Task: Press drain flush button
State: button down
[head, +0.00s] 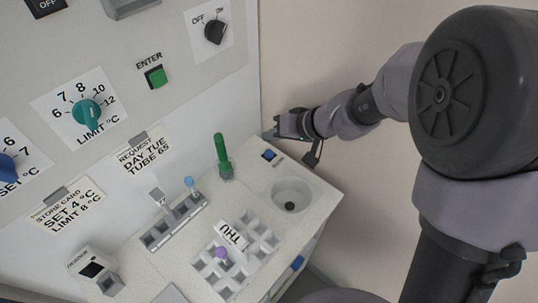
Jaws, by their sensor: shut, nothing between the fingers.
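A small blue button (268,155) sits on a dark plate on the white counter, just behind a round basin (285,187) with a dark drain hole at its bottom. I take it to be the drain flush button; no label on it is readable. My gripper (270,134) reaches in from the right and is shut with nothing in it. In the picture its fingertips are just above the button, near the back wall. They look apart from the button, though the exact height gap is hard to judge.
A green-handled tool (222,157) stands left of the button. A rack (235,262) with a purple-capped tube and a THU card stands in front. Another rack (173,222) holds a blue-capped tube. The wall panel (140,110) carries knobs and a green ENTER button (156,76).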

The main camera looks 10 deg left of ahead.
aim_at(272, 154)
notch_tip(272, 154, down, 3)
jog(key=shift+r+b, duration=0.15)
jog(key=shift+b, duration=0.9)
jog(key=shift+f+b, duration=0.5)
jog(key=shift+b, duration=0.2)
jog(key=shift+f, duration=0.1)
dwell(0.5)
jog(key=shift+f+b, duration=0.35)
jog(key=shift+b, duration=0.45)
jog(key=shift+f+b, duration=0.4)
jog(key=shift+b, duration=0.35)
dwell(0.6)
jog(key=shift+r+p, duration=0.35)
jog(key=shift+r, duration=0.55)
